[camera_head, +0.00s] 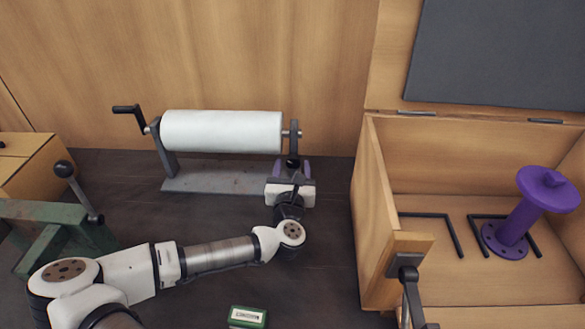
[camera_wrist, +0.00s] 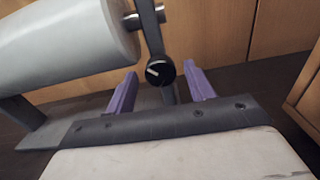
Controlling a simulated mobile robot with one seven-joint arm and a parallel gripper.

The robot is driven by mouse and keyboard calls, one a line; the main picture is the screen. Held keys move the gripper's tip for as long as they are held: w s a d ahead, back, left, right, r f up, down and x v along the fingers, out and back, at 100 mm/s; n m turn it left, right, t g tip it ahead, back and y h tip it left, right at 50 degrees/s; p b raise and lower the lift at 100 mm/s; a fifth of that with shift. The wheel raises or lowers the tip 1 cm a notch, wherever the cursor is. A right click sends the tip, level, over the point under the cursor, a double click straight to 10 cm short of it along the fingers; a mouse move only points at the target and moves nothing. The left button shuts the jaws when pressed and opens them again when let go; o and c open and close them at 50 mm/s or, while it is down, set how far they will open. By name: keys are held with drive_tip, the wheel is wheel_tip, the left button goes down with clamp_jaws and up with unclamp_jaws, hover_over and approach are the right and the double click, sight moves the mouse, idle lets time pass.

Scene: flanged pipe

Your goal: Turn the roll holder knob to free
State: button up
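The roll holder has a white roll (camera_head: 221,131) on a grey metal stand (camera_head: 220,178), with a crank handle (camera_head: 128,110) at its left end. Its black round knob (camera_wrist: 160,71) with a white pointer line sits on the right upright (camera_wrist: 151,29), and it also shows in the head view (camera_head: 292,163). The pointer line slants, running left of the knob's middle. My gripper (camera_head: 292,168) has purple fingers and is in front of the right upright. In the wrist view the fingers (camera_wrist: 163,81) are apart, one on each side of the knob, with gaps visible to both.
An open wooden box (camera_head: 366,215) on the right holds a purple flanged pipe (camera_head: 516,228) and black brackets. A green metal device (camera_head: 55,225) with a lever stands at the left. A small green box (camera_head: 247,317) lies at the front. Dark floor is clear between them.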

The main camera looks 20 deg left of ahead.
drive_tip(key=c, duration=0.8)
drive_tip(key=shift+c, duration=0.2)
drive_tip(key=shift+m, duration=0.4)
drive_tip(key=m+b, duration=0.2)
drive_tip(key=m, duration=0.1)
drive_tip(key=shift+d+f+m, duration=0.1)
drive_tip(key=shift+f+m, duration=0.05)
drive_tip(key=shift+m, duration=0.25)
drive_tip(key=shift+m+b, duration=0.95)
drive_tip(key=shift+m, duration=1.15)
drive_tip(key=o, duration=1)
